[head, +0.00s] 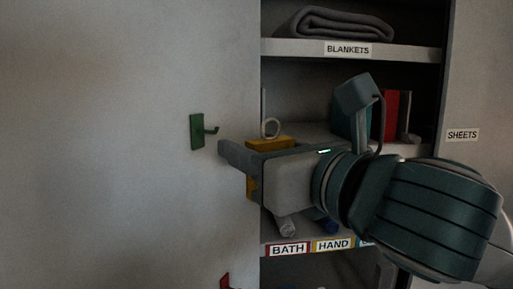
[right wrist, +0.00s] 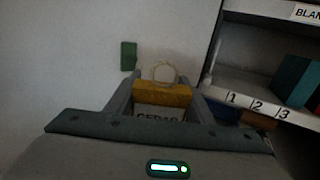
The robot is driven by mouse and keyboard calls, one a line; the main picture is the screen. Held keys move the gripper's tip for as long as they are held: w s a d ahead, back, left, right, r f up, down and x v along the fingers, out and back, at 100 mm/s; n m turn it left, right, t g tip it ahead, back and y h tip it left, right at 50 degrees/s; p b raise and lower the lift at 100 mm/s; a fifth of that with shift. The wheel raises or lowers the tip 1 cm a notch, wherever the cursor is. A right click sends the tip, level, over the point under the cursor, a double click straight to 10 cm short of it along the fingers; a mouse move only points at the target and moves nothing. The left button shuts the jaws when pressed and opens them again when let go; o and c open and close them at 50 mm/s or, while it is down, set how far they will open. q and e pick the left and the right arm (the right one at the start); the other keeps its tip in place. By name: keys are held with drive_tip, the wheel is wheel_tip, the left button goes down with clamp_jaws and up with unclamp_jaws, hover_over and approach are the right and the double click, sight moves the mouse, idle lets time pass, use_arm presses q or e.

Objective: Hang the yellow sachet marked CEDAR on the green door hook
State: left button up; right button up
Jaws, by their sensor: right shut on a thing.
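The yellow sachet (head: 270,144) is between the fingers of my right gripper (head: 232,156), with its pale cord loop standing up above it. In the right wrist view the yellow sachet (right wrist: 162,95) sits between both fingers, its white label partly hidden but reading like CEDAR. My right gripper (right wrist: 160,100) is shut on it. The green door hook (head: 198,131) is on the pale door, left of the gripper and slightly higher; its peg points right. The hook's green plate (right wrist: 128,56) shows beyond the sachet, up and left. The loop is apart from the hook. My left gripper is not in view.
An open cupboard is on the right, with a folded grey blanket (head: 341,23) on the BLANKETS shelf (head: 300,47). A lower shelf carries BATH and HAND labels (head: 310,246). A red item (head: 225,281) shows low on the door. The door left of the green hook is clear.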

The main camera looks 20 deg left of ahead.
drive_tip(key=shift+a, duration=0.1)
drive_tip(key=shift+w+a+f, duration=0.1)
drive_tip(key=shift+w+a, duration=0.1)
drive_tip(key=shift+a, duration=0.9)
drive_tip(key=shift+w+a+f, duration=0.1)
drive_tip(key=shift+w+a, duration=0.05)
drive_tip(key=shift+a, duration=0.9)
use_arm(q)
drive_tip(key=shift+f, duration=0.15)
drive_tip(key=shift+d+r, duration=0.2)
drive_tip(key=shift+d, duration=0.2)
use_arm(e)
drive_tip(key=shift+s+a+r, duration=0.1)
drive_tip(key=shift+a+r, duration=0.15)
drive_tip(key=shift+r, duration=0.05)
use_arm(q)
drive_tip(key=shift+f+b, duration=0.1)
drive_tip(key=shift+b, duration=0.2)
use_arm(e)
drive_tip(key=shift+w+d+f, duration=0.15)
drive_tip(key=shift+w+f, duration=0.1)
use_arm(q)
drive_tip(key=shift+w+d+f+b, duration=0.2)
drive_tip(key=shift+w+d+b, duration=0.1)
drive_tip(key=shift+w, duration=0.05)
